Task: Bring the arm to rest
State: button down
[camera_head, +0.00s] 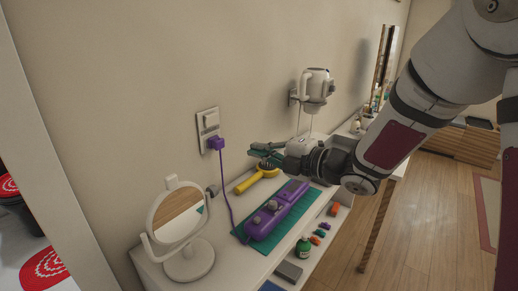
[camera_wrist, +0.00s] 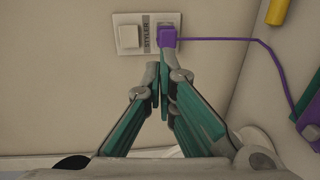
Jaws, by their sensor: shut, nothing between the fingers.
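My gripper (camera_head: 255,152) reaches in from the right over the vanity counter, its green fingers pointing left toward the wall. In the wrist view the fingertips (camera_wrist: 159,72) are together with nothing between them. They are just below a purple plug (camera_wrist: 168,35) in the right side of a white wall plate (camera_wrist: 131,48). The head view shows the plug (camera_head: 216,143) and the plate (camera_head: 203,120) to the left of the fingers. A gap shows between fingers and plug in the head view. My arm spans the right side of that view.
A purple styler (camera_head: 277,210) lies on a teal mat (camera_head: 244,232), its cord running to the plug. A yellow brush (camera_head: 258,177) lies under my gripper. A round mirror (camera_head: 178,213) stands at left. A wall-mounted hair dryer (camera_head: 316,84) hangs behind. Open floor (camera_head: 420,225) lies right.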

jog(key=s+d+r+m+t+h, duration=0.1)
jog(key=s+d+r+m+h, duration=0.2)
jog(key=d+m+h, duration=0.45)
jog(key=s+d+r+m+t+h, duration=0.1)
jog(key=s+d+r+m+h, duration=0.15)
jog(key=d+m+h, duration=0.45)
jog(key=s+d+f+m+g, duration=0.2)
jog(key=s+m+g, duration=0.2)
jog(key=s, duration=1)
jog(key=s+d+f+m+g+y+p, duration=0.1)
jog(key=s+m+g, duration=0.3)
jog(key=s+m, duration=0.6)
jog(key=s+d+f, duration=0.1)
jog(key=s, duration=0.3)
jog(key=shift+d+f, duration=0.15)
jog(key=shift+f, duration=0.05)
jog(key=c, duration=2.3)
grip_release()
jog(key=shift+y, duration=0.25)
